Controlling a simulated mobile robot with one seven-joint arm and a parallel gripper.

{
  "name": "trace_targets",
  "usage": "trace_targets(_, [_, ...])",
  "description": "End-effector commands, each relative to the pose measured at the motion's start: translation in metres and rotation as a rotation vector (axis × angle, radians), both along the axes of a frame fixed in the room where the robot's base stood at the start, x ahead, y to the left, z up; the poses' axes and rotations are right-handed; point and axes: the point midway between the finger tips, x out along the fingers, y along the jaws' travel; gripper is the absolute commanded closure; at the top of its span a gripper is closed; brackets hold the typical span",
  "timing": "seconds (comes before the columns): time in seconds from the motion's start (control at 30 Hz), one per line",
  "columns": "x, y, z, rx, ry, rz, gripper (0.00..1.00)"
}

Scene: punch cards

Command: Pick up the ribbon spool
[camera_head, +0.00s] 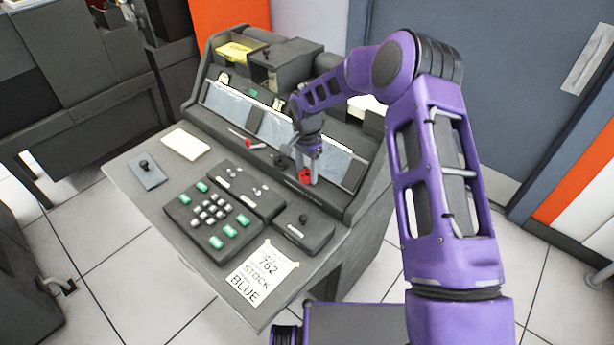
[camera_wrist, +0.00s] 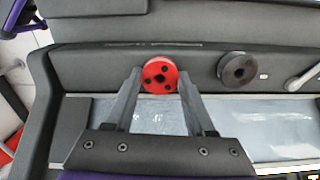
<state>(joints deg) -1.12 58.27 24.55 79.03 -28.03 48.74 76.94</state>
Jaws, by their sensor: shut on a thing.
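The ribbon spool (camera_wrist: 160,75) is a round red disc with several dark holes, seen face-on in the wrist view between my two fingertips. In the head view the red spool (camera_head: 304,176) shows at the tips of my gripper (camera_head: 309,166), just in front of the console's slanted panel. My gripper, also in the wrist view (camera_wrist: 159,88), is shut on the spool, one grey finger on each side. I cannot tell whether the spool still touches the console ledge behind it.
A dark round disc (camera_wrist: 238,70) sits on the ledge beside the spool. A red-tipped lever (camera_head: 250,144) lies left of my gripper. The console desk (camera_head: 120,177) holds a green-and-white keypad (camera_head: 211,213) and a note reading "762 STOCK BLUE" (camera_head: 262,272).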

Motion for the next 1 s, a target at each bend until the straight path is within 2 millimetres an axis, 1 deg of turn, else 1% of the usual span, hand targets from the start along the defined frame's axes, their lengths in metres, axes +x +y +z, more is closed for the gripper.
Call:
trace_targets(0.03, [0.0,0.0,0.0,0.0,0.0,0.0,0.81])
trace_targets(0.1, [0.0,0.0,0.0,0.0,0.0,0.0,0.94])
trace_targets(0.13, [0.0,0.0,0.0,0.0,0.0,0.0,0.98])
trace_targets(0.33, [0.0,0.0,0.001,0.0,0.0,0.0,0.99])
trace_targets(0.43, [0.0,0.0,0.007,-0.001,-0.002,0.0,0.99])
trace_targets(0.57, [0.001,0.0,0.028,-0.001,-0.005,-0.001,0.99])
trace_targets(0.7, [0.001,0.0,0.058,-0.001,-0.005,0.0,0.99])
trace_targets(0.8, [0.001,0.0,0.076,0.0,-0.004,0.001,0.99])
trace_targets(1.0, [0.0,0.0,0.101,-0.001,-0.001,0.001,0.99])
